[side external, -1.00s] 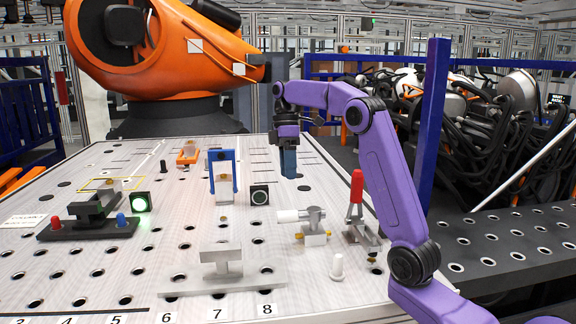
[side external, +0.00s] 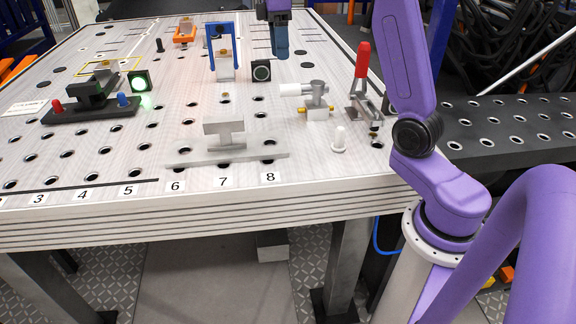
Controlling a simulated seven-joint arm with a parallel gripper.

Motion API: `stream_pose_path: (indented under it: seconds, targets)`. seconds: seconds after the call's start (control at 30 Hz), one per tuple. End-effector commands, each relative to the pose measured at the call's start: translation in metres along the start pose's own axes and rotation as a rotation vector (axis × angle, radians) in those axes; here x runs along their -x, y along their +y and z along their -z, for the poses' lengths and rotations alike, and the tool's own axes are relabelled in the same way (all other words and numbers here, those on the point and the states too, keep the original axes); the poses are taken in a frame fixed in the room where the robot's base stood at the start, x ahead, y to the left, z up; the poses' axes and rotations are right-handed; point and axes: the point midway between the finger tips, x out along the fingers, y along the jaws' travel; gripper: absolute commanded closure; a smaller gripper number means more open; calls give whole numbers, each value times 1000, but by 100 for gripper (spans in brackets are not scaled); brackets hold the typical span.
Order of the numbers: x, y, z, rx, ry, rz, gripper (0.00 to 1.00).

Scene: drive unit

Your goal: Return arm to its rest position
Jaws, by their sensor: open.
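My gripper (side external: 279,50) shows at the top of the side external view, pointing down over the back part of the work table (side external: 330,172). Its blue-grey fingers hang above the table, right of the blue-framed fixture (side external: 222,48) and behind the black square button box (side external: 261,71). I see nothing held in it. The gap between its fingers is not clear from this angle. The wrist above it is cut off by the top edge of the picture. My purple arm comes up from its base at the table's right front.
A red-handled toggle clamp (side external: 363,62), a valve-like fitting (side external: 316,98) and a white peg (side external: 339,139) stand near my arm. A grey metal block on a plate (side external: 224,135) is at front centre. A black fixture with a lit green button (side external: 139,81) is at left.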

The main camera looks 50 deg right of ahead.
Motion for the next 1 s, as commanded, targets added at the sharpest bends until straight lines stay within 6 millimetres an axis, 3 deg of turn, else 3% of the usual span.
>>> stream_pose_path:
  seconds: [0.2,0.47,0.77,1.0]
  targets:
    - [-30,-62,28,35,-32,-50,41]
    - [-71,-136,34,77,-45,-113,41]
    - [-122,-214,6,138,-32,-173,41]
    - [-164,-261,-37,193,-6,-206,41]
